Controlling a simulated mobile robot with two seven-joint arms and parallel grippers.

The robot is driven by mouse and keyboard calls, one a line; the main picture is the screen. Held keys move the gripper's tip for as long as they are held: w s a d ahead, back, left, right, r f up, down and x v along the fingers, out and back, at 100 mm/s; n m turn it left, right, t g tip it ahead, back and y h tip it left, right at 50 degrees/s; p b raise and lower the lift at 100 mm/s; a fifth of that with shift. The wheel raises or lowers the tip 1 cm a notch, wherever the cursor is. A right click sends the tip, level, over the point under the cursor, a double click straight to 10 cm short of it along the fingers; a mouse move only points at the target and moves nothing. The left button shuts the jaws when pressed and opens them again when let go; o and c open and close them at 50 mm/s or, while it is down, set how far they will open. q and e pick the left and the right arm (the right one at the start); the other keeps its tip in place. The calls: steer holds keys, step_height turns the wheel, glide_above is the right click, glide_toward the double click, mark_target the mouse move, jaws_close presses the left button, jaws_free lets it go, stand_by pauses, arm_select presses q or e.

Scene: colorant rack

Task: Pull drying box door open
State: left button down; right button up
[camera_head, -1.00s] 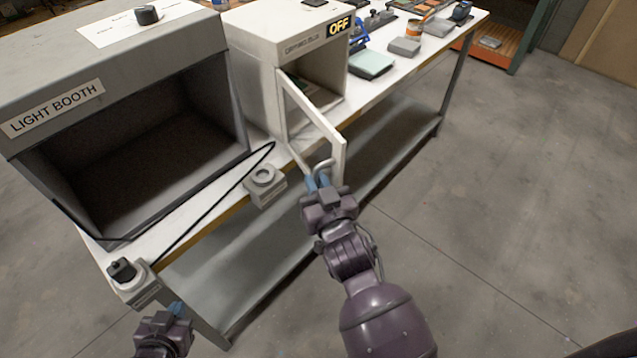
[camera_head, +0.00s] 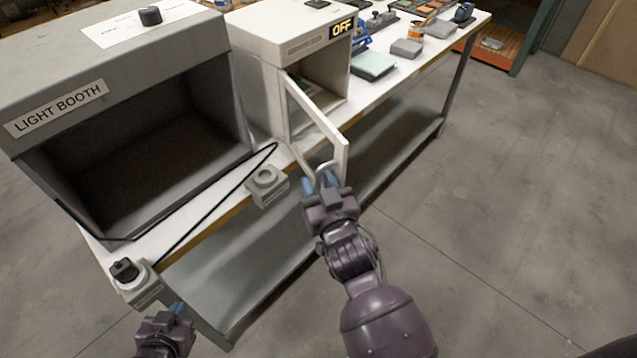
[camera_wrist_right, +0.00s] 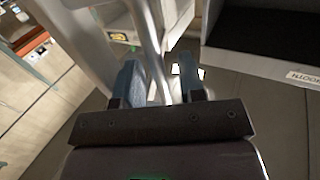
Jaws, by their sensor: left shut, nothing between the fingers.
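The white drying box (camera_head: 275,55) stands on the bench, with an OFF display on its front. Its door (camera_head: 322,118) is ajar, swung out toward me, and part of the dark interior shows. The door's curved grey handle (camera_head: 326,167) is at the door's near edge. My left gripper (camera_head: 178,309) is low at the left, shut and empty, apart from the bench.
The light booth (camera_head: 130,130) stands left of the drying box. A small grey device (camera_head: 267,184) and another with a black knob (camera_head: 128,272) sit at the bench's front edge, with a black cable nearby. The floor (camera_head: 500,220) on the right is clear.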

steer(key=b+v, duration=0.1)
steer(key=v, duration=1)
steer(key=shift+w, duration=0.15)
stand_by(0.3)
steer(key=s+d+f+m+g+h, duration=0.1)
steer(key=s+d+f+g+h, duration=0.1)
steer(key=d+f, duration=0.7)
steer(key=s+d+f+m+g+h, duration=0.1)
steer(key=s+d+f+g+h, duration=0.2)
steer(key=d+f, duration=0.6)
steer(key=s+d, duration=0.2)
steer(key=d, duration=0.2)
steer(key=shift+s+d+f+g, duration=0.25)
steer(key=shift+d+g, duration=0.05)
steer(key=shift+g, duration=0.1)
